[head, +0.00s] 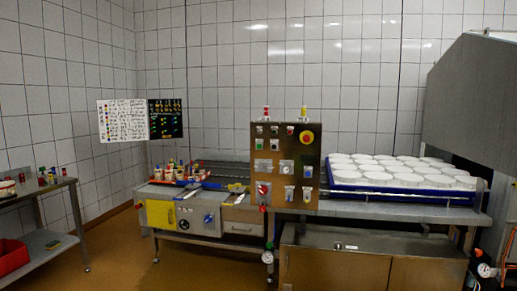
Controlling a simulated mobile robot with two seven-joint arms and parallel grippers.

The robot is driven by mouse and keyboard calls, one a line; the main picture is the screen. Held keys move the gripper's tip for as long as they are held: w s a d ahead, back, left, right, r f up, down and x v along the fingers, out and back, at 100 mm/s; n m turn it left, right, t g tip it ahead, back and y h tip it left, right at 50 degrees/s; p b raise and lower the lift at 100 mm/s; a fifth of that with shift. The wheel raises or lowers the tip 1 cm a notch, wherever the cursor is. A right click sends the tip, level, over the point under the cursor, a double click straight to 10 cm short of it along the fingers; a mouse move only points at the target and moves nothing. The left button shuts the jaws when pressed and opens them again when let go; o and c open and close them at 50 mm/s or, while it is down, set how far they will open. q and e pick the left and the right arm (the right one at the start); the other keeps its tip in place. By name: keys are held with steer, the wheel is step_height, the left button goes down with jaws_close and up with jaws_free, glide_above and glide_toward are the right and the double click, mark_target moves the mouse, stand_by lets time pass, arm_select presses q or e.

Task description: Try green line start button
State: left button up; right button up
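A steel control panel (285,183) stands upright in the middle of the head view, in front of the line. It carries several small buttons, switches and labels, a gauge, and a large red button on a yellow disc (307,137) at the upper right. A green-looking button (259,145) shows at the panel's upper left. It is too small for me to read its label or tell whether it is the line start button. Red and yellow lamps stand on top of the panel. Neither of my grippers is in view.
Right of the panel, a blue tray (400,193) holds many white moulds. To the left, a steel bench (190,222) carries bottles and tools. A side table (50,188) with a red bin (12,257) below stands far left. The floor at front left is clear.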

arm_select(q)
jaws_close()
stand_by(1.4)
